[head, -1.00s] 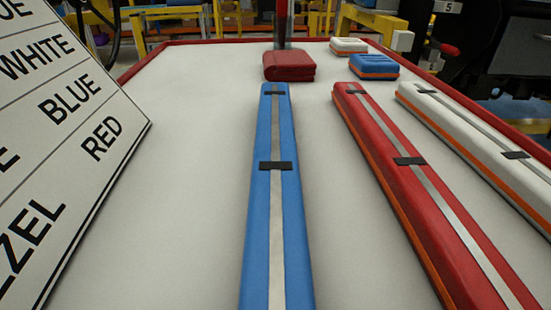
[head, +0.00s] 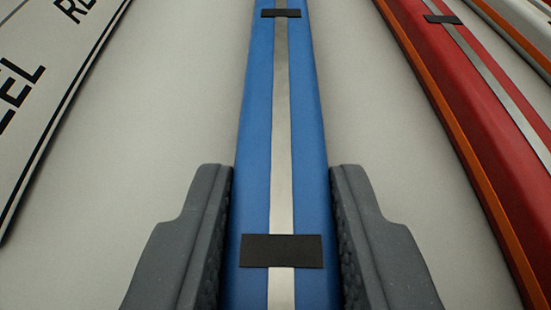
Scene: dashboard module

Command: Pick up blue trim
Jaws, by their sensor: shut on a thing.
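The blue trim (head: 255,130) is a long blue bar with a silver strip down its middle and black tabs across it. It runs up the middle of the head view and its far end is cut off by the top edge. My gripper (head: 282,175) has one dark grey finger on each side of the trim, near the lower black tab. The fingers are shut on the trim's sides. The trim's near end is out of view. I cannot tell whether the trim is clear of the table.
A red trim (head: 460,90) with an orange edge lies to the right, and a white trim (head: 535,35) lies beyond it at the upper right. A sign with black letters (head: 50,75) is at the left. The light table (head: 150,130) is bare between the sign and the blue trim.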

